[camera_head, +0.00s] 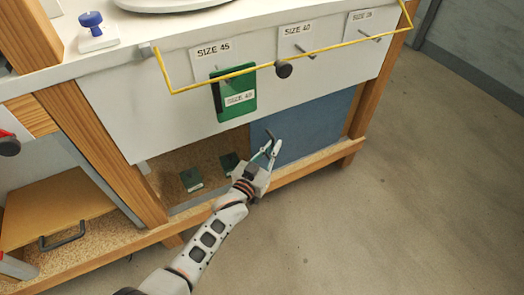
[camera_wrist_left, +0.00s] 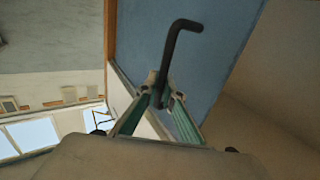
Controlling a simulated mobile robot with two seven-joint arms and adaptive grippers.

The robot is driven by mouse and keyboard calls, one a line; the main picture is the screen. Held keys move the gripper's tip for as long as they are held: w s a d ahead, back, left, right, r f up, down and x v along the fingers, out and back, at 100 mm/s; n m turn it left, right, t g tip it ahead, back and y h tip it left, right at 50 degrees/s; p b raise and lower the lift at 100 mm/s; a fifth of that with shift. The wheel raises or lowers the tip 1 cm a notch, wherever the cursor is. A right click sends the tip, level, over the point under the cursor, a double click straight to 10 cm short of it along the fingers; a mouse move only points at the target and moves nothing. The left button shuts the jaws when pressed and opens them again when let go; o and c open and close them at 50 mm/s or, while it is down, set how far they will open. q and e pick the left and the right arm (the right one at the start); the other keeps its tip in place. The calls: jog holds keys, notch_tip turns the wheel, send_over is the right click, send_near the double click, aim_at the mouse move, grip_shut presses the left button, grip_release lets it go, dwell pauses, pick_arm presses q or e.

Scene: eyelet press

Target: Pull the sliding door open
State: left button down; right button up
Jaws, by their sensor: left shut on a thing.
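The blue sliding door (camera_head: 318,128) covers the right part of the low opening under the white panel. The opening's left part stands uncovered. The door also fills the upper middle of the left wrist view (camera_wrist_left: 225,45). Its black bent handle (camera_head: 270,134) sticks out near the door's left edge, and shows large in the left wrist view (camera_wrist_left: 171,52). My left gripper (camera_head: 267,151) is shut on this handle, with its green-padded fingertips (camera_wrist_left: 163,98) at either side of the handle's lower part. My right gripper is in neither view.
Green blocks (camera_head: 191,179) lie inside the uncovered left part. A green tagged piece (camera_head: 234,99) hangs below SIZE 45. The floor (camera_head: 400,190) at right is clear.

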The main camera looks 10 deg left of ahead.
pick_arm(q)
jog(key=shift+w+d, duration=0.55)
jog(key=shift+d, duration=0.3)
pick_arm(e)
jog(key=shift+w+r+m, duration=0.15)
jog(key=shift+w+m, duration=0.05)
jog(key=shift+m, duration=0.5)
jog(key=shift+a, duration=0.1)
pick_arm(q)
jog(key=c, duration=2.2)
grip_release()
